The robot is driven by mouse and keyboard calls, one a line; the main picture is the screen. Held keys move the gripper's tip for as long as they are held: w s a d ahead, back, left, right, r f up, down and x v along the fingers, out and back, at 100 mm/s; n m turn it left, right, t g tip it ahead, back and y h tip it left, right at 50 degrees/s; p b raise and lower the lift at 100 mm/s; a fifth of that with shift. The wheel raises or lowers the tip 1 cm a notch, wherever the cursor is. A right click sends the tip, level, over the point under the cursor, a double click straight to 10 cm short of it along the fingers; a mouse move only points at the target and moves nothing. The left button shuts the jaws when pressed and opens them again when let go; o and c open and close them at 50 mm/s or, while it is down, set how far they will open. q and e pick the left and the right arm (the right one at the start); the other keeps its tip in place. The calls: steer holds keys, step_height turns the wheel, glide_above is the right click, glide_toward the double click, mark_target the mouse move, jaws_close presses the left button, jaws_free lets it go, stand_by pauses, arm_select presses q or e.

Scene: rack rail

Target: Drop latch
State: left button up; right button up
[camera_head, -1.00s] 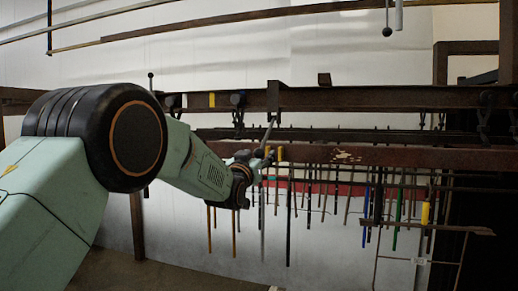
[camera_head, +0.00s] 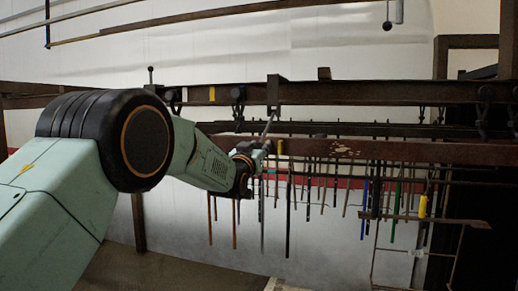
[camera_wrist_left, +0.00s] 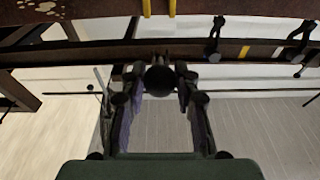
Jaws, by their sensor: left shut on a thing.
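A short grey rod with a dark bracket (camera_head: 273,93) above it, apparently the latch, slants down from the upper brown rail (camera_head: 360,93) to my left gripper. My left gripper (camera_head: 262,147) is at the rod's lower end, just in front of the lower brown beam (camera_head: 400,153). In the left wrist view a dark round knob (camera_wrist_left: 160,80) sits between the two fingers of my left gripper (camera_wrist_left: 158,72), which are shut on it. The fingertips are partly hidden behind the knob. My right gripper is not in view.
Many thin rods, such as a green rod (camera_head: 396,205) and a black rod (camera_head: 288,215), hang below the beam, close to the gripper's right. Dark clamps (camera_head: 485,108) sit along the upper rail. A small ball (camera_head: 387,25) hangs at the top. The floor (camera_head: 140,270) is clear at lower left.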

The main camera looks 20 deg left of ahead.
arm_select(q)
steer(key=shift+c, duration=0.7)
steer(key=shift+w+f+b, duration=0.3)
steer(key=shift+w+f, duration=0.25)
steer(key=shift+f, duration=0.35)
steer(key=shift+w+d+f, duration=0.1)
steer(key=shift+w+f, duration=0.85)
steer(key=shift+f, duration=0.1)
steer(key=shift+w+f+b, duration=0.3)
steer(key=shift+w+f, duration=0.15)
steer(key=shift+f, duration=0.1)
steer(key=shift+w+f, duration=0.95)
steer(key=shift+w, duration=0.25)
steer(key=o, duration=0.8)
steer(key=shift+s+r, duration=0.2)
steer(key=shift+o, duration=1)
steer(key=shift+w, duration=0.1)
